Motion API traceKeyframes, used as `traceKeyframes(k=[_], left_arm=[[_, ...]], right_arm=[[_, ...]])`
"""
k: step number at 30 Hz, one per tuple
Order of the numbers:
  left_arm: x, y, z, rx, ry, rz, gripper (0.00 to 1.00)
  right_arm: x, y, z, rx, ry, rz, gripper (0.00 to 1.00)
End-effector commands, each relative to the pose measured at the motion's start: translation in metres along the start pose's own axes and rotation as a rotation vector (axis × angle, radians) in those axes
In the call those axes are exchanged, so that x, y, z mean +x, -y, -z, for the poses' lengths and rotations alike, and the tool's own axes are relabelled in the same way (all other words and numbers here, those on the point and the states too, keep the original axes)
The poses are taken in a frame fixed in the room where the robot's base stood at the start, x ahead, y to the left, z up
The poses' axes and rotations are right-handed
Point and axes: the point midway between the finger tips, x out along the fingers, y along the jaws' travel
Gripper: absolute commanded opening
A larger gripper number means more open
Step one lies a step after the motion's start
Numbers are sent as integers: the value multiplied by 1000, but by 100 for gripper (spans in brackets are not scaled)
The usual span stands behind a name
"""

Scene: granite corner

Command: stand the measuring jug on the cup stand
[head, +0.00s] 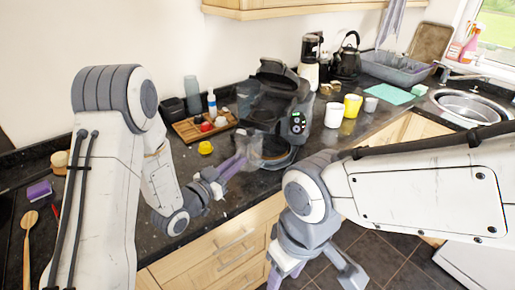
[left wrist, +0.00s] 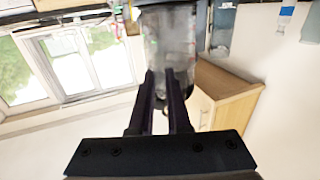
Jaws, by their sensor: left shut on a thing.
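The measuring jug (head: 252,148) is clear and see-through, and in the head view it is hard to make out against the dark machine. My left gripper (head: 236,164) is shut on it and holds it in front of the black coffee machine (head: 270,92). The left wrist view shows the jug (left wrist: 168,45) between the fingertips of the left gripper (left wrist: 168,82). The cup stand looks to be the round base (head: 274,155) at the machine's front; the jug partly overlaps it, and I cannot tell whether they touch. My right gripper (head: 315,278) is open and empty, low in front of the drawers.
A wooden tray (head: 190,131) with small items and a yellow cup (head: 205,148) stand left of the machine. A white mug (head: 334,115) and a yellow mug (head: 353,105) stand right of it. A wooden spoon (head: 29,219) lies far left.

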Motion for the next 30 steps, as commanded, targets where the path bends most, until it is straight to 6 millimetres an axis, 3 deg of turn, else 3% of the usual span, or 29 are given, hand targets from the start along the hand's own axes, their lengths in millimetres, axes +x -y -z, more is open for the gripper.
traceKeyframes(k=[1,6,14,21,30], left_arm=[[11,-1,6,1,-3,-4,0],[43,0,5,1,-2,-2,0],[66,2,4,1,-2,2,0],[107,2,6,1,-5,2,0],[106,2,1,3,-5,3,0]], right_arm=[[-10,1,1,0,-1,0,50],[-20,1,1,0,-1,0,50],[-26,2,1,0,0,0,50],[-40,3,2,0,0,0,50],[-45,3,2,0,0,0,50]])
